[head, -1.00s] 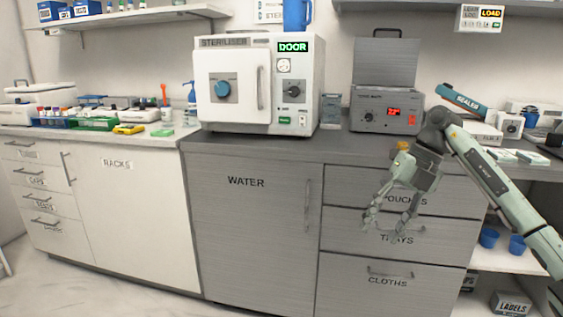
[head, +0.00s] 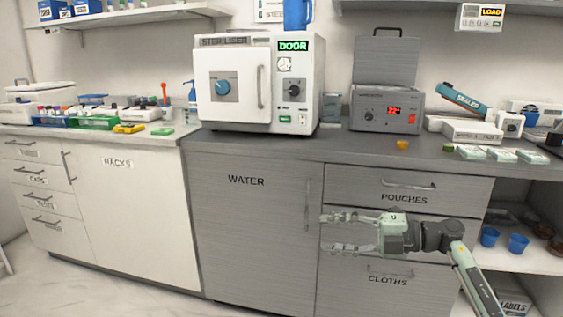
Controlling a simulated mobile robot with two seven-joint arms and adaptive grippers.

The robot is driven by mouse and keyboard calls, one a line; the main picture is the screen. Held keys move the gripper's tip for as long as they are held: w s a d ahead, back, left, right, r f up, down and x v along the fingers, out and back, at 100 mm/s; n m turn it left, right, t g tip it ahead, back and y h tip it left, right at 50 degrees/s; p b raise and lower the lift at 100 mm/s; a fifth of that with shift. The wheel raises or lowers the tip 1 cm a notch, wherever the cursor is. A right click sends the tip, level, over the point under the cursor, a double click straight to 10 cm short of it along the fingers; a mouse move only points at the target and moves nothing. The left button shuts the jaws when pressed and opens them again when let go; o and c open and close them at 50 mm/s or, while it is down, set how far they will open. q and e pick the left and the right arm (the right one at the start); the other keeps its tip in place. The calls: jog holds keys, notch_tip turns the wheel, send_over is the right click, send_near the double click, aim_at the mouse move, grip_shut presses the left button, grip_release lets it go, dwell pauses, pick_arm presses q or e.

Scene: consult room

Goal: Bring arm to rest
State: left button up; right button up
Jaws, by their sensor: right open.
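My right gripper (head: 345,232) is in front of the drawers below the grey counter, between the pouches drawer and the cloths drawer (head: 388,280). It points left, its two fingers are spread apart, and nothing is between them. My right arm comes in from the lower right corner and hides most of the middle drawer. The pouches drawer (head: 403,190) above it is closed. My left gripper does not show in the head view.
An open shelf with blue cups (head: 489,237) is at the right.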

jog(key=w+d+r+m+t+h, duration=0.2)
jog(key=w+d+r+m+t, duration=0.8)
jog(key=r+t, duration=0.25)
jog(key=w+d+m+t+h, duration=0.5)
jog(key=d+m+h, duration=0.4)
jog(key=m+h, duration=0.15)
jog(key=d+f+m+g+h, duration=0.85)
jog(key=d+f, duration=0.25)
jog(key=f, duration=0.4)
jog(key=s+a+f+g+y, duration=0.1)
jog(key=s+a+f+g, duration=0.1)
jog(key=s+f, duration=0.55)
jog(key=s+a+f+m+g+y, duration=0.15)
jog(key=s+f, duration=0.35)
jog(key=f, duration=0.5)
jog(key=s+a+f+n+g, duration=0.1)
jog(key=s+a+f+g, duration=0.2)
jog(key=s+f, duration=0.45)
jog(key=s+a+f+g, duration=0.1)
jog(key=s+a+f, duration=0.1)
jog(key=s+f, duration=0.4)
jog(key=s+a+f+g+y, duration=0.1)
jog(key=s+f, duration=0.5)
jog(key=s, duration=0.8)
jog(key=s+a+f+g, duration=0.2)
jog(key=s+a+f, duration=0.2)
jog(key=s+f, duration=0.3)
jog(key=s, duration=0.3)
jog(key=shift+s+a+g+y, duration=0.35)
